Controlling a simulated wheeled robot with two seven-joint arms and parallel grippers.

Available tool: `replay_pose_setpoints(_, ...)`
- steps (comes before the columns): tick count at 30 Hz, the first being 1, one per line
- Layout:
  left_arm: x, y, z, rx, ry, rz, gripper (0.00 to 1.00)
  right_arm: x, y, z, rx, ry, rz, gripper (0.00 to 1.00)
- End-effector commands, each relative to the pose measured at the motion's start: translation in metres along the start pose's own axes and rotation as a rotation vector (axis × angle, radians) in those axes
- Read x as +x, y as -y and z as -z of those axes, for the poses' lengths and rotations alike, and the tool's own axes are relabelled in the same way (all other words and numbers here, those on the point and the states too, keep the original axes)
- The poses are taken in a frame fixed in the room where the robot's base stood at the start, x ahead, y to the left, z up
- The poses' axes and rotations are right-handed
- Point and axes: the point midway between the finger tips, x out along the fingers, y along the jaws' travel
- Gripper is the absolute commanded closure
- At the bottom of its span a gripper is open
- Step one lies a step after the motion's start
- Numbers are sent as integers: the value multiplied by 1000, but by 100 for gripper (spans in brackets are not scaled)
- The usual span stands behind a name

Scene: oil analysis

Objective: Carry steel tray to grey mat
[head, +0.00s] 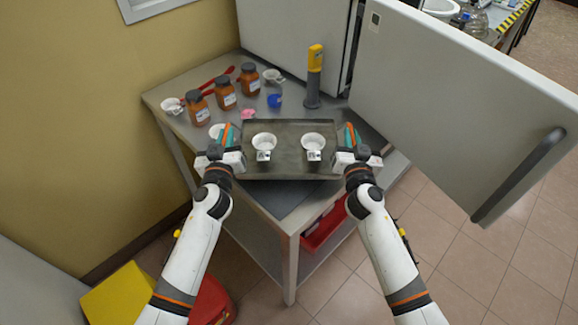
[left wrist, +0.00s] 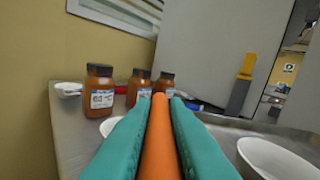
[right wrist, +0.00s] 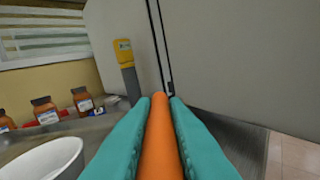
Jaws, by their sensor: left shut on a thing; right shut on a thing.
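The steel tray (head: 288,166) is a dark, flat rectangle over the table, with two white cups (head: 264,141) (head: 312,141) on it. My left gripper (head: 228,140) is shut at the tray's left end and my right gripper (head: 350,138) is shut at its right end. Each wrist view shows an orange bar between teal fingers, in the left wrist view (left wrist: 160,135) and the right wrist view (right wrist: 159,135). A dark grey patch, seemingly the grey mat (head: 290,197), shows below the tray's near edge; the rest is hidden. I cannot tell whether the tray touches anything beneath.
A yellow-topped grey dispenser (head: 314,75) stands behind the tray. A large open grey door (head: 440,100) reaches over the right side.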

Motion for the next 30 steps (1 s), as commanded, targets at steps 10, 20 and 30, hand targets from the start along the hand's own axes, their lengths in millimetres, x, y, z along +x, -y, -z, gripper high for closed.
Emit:
replay_pose_setpoints(10,1,-3,-2,2,2,-6,100,1,3,-2,-2,3,6,100)
replay_pose_setpoints(20,1,-5,10,2,2,-6,100,1,5,10,-2,2,6,100)
replay_pose_setpoints(30,1,-9,31,2,2,-6,100,1,9,31,-2,2,6,100)
